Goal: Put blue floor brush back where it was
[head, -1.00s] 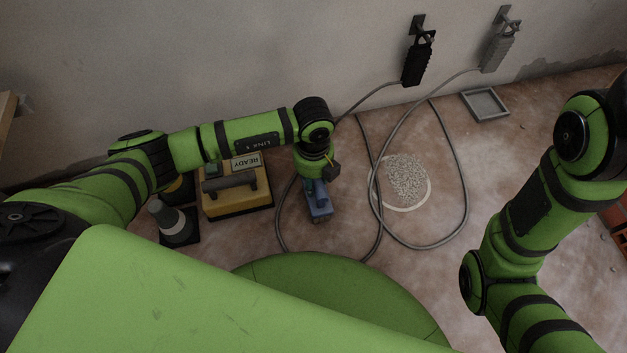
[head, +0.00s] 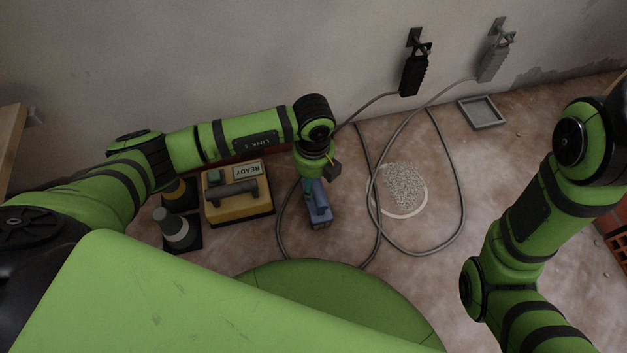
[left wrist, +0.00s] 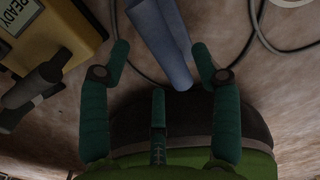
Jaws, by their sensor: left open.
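The blue floor brush (head: 319,210) is on or just above the floor in the head view, below my left wrist; I cannot tell whether it touches the floor. Its blue body also shows in the left wrist view (left wrist: 163,35). My left gripper (left wrist: 160,50) is open, with teal fingers spread on both sides of the brush and gaps between them and it. In the head view the left gripper (head: 308,187) is partly hidden by my wrist. My right arm is at the right, but its gripper is out of view.
Looped grey cable (head: 464,190) lies to the right, around a gravel patch (head: 404,185). A grey tray (head: 481,112) lies by the wall.

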